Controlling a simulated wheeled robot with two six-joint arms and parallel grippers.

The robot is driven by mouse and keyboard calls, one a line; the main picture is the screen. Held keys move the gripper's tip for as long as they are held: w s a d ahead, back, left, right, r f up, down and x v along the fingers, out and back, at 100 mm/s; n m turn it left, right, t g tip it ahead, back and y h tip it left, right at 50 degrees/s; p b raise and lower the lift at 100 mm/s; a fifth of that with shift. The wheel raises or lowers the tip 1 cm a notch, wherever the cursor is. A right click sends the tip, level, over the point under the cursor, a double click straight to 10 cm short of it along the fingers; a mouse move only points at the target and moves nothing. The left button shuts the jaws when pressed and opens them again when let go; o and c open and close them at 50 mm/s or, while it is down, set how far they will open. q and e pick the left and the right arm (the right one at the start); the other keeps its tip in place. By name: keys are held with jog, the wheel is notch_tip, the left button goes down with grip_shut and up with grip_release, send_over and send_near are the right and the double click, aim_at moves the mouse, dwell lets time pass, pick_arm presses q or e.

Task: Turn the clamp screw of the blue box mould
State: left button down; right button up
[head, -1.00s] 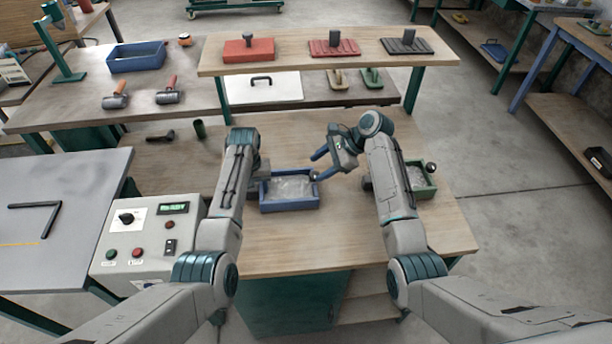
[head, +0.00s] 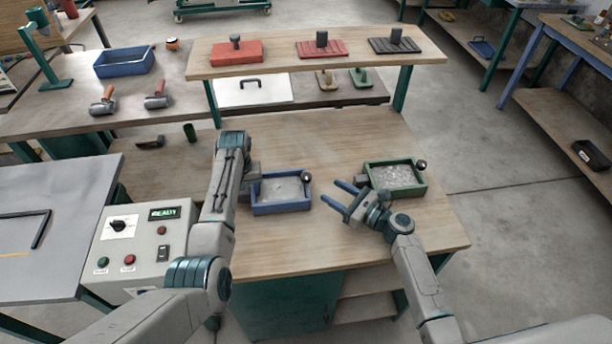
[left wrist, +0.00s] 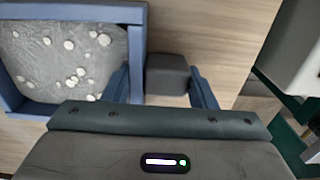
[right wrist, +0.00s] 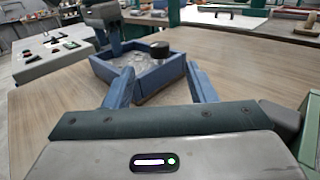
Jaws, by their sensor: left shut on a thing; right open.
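The blue box mould (head: 282,209) stands on the wooden bench, filled with a grey speckled mass. Its clamp screw (head: 306,176) has a dark round knob at the right end; the knob also shows in the right wrist view (right wrist: 160,50). In the left wrist view my left gripper (left wrist: 161,75) is shut on a dark grey block (left wrist: 167,74) beside the mould's wall (left wrist: 136,50). My left arm partly hides this in the head view. My right gripper (head: 344,197) is open and empty, right of the mould and apart from the knob.
A green box mould (head: 400,190) with its own dark knob stands to the right, close to my right gripper. A control box (head: 140,250) stands at left. A raised shelf (head: 290,66) with several tampers crosses the back. Bare bench lies behind the blue mould.

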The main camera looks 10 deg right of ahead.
aim_at(306, 175)
jog(key=x, duration=1)
jog(key=shift+w+a, duration=0.25)
jog(key=c, duration=1)
jog(key=shift+o, duration=0.2)
jog(key=shift+m+t+h, duration=1.5)
jog(key=shift+m+h, duration=0.1)
jog(key=shift+h, duration=0.4)
jog(key=o, duration=1)
jog(key=shift+c, duration=0.2)
jog(key=shift+s, duration=0.1)
jog(key=v, duration=1.1)
jog(key=shift+s+d, duration=0.25)
jog(key=shift+s, duration=0.1)
